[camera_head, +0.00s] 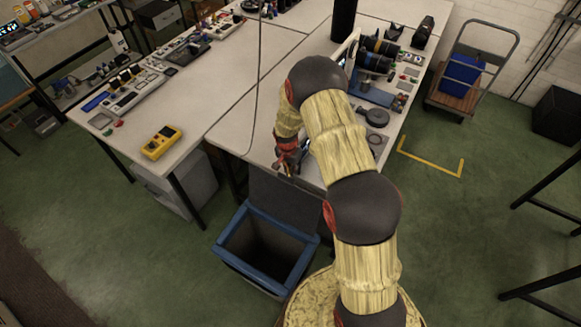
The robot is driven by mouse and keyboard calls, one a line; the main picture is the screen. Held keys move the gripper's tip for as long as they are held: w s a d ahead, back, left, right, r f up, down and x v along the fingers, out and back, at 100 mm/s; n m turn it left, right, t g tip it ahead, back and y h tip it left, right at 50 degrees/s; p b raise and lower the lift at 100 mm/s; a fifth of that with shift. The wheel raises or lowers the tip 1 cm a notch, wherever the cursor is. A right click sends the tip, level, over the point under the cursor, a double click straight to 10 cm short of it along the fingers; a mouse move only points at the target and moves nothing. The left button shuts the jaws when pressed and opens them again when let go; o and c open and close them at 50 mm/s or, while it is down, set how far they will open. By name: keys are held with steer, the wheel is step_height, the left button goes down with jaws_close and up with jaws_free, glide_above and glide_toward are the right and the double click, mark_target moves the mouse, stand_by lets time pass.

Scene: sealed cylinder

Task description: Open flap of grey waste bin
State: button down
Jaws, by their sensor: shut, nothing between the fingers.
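The grey waste bin (240,264) stands on the floor at the table's front edge, with a blue rim around its opening. Its dark inside shows from above. A dark grey panel, which looks like its flap (287,200), stands raised at the bin's back side, toward the table. My gripper (287,172) is shut and empty, at the upper edge of the flap. I cannot tell whether it touches the flap. My arm covers the right end of the flap and the floor to the right of the bin.
White tables (225,107) stand behind the bin, with a yellow device (161,142) near the left corner and equipment at the back right. A grey cabinet (190,184) is under the left table. A trolley with a blue crate (461,73) stands at right. Green floor is clear at front left.

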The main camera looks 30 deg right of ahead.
stand_by(0.3)
steer(key=s+a+r+b, duration=0.1)
steer(key=s+a+b, duration=0.2)
steer(key=a, duration=0.3)
steer(key=shift+s+r, duration=0.15)
steer(key=shift+s, duration=0.3)
